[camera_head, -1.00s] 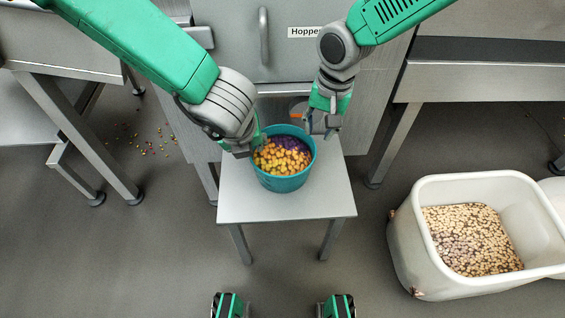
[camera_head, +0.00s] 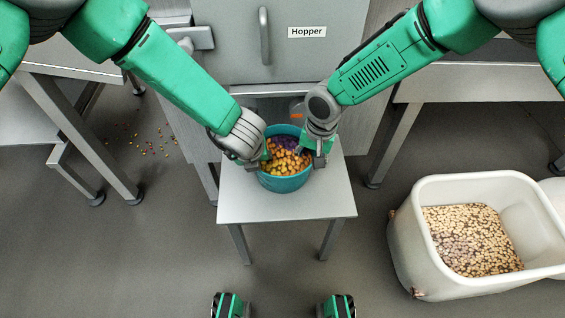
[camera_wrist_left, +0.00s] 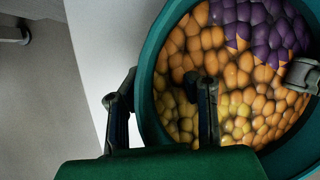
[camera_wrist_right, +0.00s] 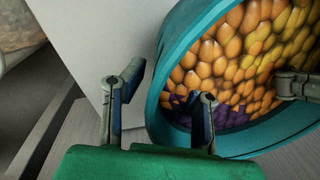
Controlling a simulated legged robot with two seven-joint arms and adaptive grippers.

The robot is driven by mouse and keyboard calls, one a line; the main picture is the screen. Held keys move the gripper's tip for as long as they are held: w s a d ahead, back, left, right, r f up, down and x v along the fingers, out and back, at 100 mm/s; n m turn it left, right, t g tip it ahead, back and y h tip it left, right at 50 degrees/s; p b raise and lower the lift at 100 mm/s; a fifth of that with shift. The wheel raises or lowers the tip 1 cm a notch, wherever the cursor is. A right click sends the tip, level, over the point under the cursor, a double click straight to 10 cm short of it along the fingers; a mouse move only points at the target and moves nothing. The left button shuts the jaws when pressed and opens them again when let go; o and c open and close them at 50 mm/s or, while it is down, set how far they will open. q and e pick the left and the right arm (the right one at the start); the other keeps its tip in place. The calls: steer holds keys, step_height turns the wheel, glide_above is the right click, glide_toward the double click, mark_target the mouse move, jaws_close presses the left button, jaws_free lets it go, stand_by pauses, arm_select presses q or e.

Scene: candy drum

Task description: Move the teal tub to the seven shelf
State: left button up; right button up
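The teal tub (camera_head: 285,184) stands upright on a small light table and is filled with orange, yellow and purple candy. It also shows in the left wrist view (camera_wrist_left: 149,112) and the right wrist view (camera_wrist_right: 156,112). My left gripper (camera_head: 256,158) is at the tub's left rim, open, with one finger outside the wall and one inside over the candy. My right gripper (camera_head: 313,160) is at the right rim, also open, with its fingers apart on either side of the rim. Neither gripper visibly pinches the wall. No shelf marked seven is visible.
The small table (camera_head: 310,206) has bare room in front of the tub. A grey cabinet labelled Hopper (camera_head: 307,32) stands behind it. A white bin (camera_head: 405,250) of pale pieces stands at right. Spilled candy (camera_head: 148,148) lies on the floor at left.

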arm_select(q)
jaws_close()
arm_select(e)
jaws_close()
arm_select(q)
steer(key=shift+r, duration=0.2)
arm_select(e)
steer(key=shift+w+r, duration=0.1)
steer(key=shift+r, duration=0.1)
